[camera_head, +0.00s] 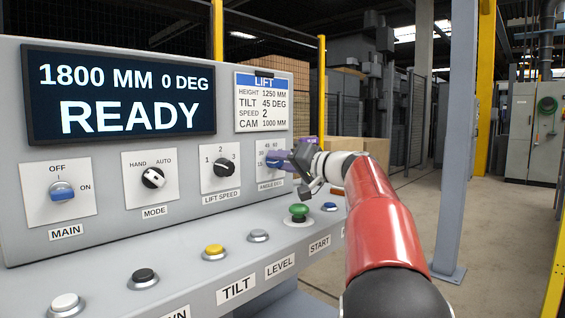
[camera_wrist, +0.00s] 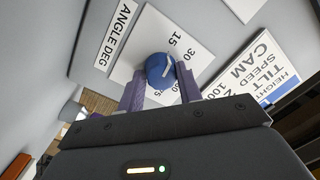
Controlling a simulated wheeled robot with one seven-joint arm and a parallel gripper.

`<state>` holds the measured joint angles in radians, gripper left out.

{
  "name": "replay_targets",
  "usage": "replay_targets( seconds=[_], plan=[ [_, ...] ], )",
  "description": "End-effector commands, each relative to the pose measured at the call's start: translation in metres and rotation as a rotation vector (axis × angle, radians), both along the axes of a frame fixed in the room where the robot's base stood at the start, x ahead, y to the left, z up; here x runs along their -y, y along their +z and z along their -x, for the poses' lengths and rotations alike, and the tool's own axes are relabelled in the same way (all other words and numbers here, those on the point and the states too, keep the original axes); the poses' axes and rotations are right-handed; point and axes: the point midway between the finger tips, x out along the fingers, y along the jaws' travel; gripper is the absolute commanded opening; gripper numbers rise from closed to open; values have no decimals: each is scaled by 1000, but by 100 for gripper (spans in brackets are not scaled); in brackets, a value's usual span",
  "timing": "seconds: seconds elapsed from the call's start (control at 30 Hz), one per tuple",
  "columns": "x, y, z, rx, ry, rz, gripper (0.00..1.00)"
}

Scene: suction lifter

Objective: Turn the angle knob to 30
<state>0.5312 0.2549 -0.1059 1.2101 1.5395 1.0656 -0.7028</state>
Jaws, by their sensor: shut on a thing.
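The blue angle knob (camera_wrist: 160,68) sits on a white dial plate (camera_wrist: 118,72) with an ANGLE DEG label beside it. My gripper (camera_wrist: 161,76) is shut on this knob, one purple finger on each side. The white pointer line on the knob slants up and right in the wrist view, toward the side with the printed 15 and 30; its exact mark is hard to tell. In the head view the knob (camera_head: 274,162) is partly covered by my gripper (camera_head: 281,157). The display (camera_head: 120,95) reads 1800 MM, 0 DEG, READY.
The LIFT card (camera_head: 262,102) lists tilt 45 DEG. The main (camera_head: 62,191), mode (camera_head: 153,178) and lift speed (camera_head: 226,167) knobs stand left of the angle knob. Several push buttons, including a green one (camera_head: 299,211), line the ledge below. A grey post (camera_head: 457,140) stands right of my arm.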

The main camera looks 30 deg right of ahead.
Motion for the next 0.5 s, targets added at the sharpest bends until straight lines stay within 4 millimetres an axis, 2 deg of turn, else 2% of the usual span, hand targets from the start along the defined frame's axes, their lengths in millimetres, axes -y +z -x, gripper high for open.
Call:
replay_targets(
  seconds=[0.5],
  plan=[
    [-2, 1, 1, -113, 4, -320, 12]
  ],
)
